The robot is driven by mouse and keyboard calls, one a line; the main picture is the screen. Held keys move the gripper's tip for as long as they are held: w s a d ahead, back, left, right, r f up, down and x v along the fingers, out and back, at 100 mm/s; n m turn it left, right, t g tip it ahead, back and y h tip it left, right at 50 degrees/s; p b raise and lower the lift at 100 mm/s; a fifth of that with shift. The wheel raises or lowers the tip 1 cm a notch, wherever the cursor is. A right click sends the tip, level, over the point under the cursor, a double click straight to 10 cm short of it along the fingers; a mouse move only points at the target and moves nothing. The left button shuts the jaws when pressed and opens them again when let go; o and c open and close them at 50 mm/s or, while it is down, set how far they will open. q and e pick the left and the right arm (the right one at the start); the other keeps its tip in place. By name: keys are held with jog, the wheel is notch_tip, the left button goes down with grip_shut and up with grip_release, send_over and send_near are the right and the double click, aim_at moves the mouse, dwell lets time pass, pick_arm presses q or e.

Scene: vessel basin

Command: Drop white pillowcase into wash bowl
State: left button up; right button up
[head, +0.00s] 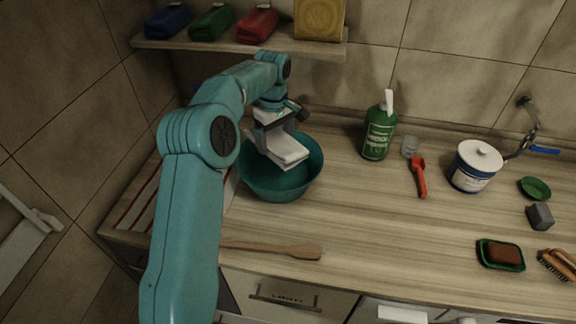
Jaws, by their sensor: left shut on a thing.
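The white pillowcase (286,152) is a folded white bundle in the head view. My left gripper (276,130) is shut on it and holds it over the teal wash bowl (270,190). The pillowcase is within the outline of the bowl's opening; I cannot tell how far its lower edge is above the bowl's bottom. The bowl stands on the left part of the wooden counter, and my left arm and the pillowcase hide part of its rim. My right gripper is not in view.
A wooden paddle (280,250) lies in front of the bowl. A green bottle (379,132), a red-handled brush (418,178) and a white-lidded tin (474,167) stand or lie to the right. A shelf (240,45) with folded cloths is above. The counter's front middle is clear.

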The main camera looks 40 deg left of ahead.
pick_arm(q)
jog(key=shift+a+f, duration=0.1)
jog(key=shift+f, duration=0.1)
jog(key=f+b, duration=0.1)
jog(key=f, duration=0.1)
jog(key=b, duration=0.1)
jog(key=shift+s+a+f+b, duration=0.3)
jog(key=shift+s+a+f, duration=0.1)
notch_tip(320, 180, down, 3)
jog(key=shift+d+r+b, duration=0.15)
jog(key=shift+b, duration=1)
jog(key=o, duration=1)
jog(key=shift+d, duration=0.15)
jog(key=shift+o, duration=0.5)
jog(key=shift+w, duration=0.15)
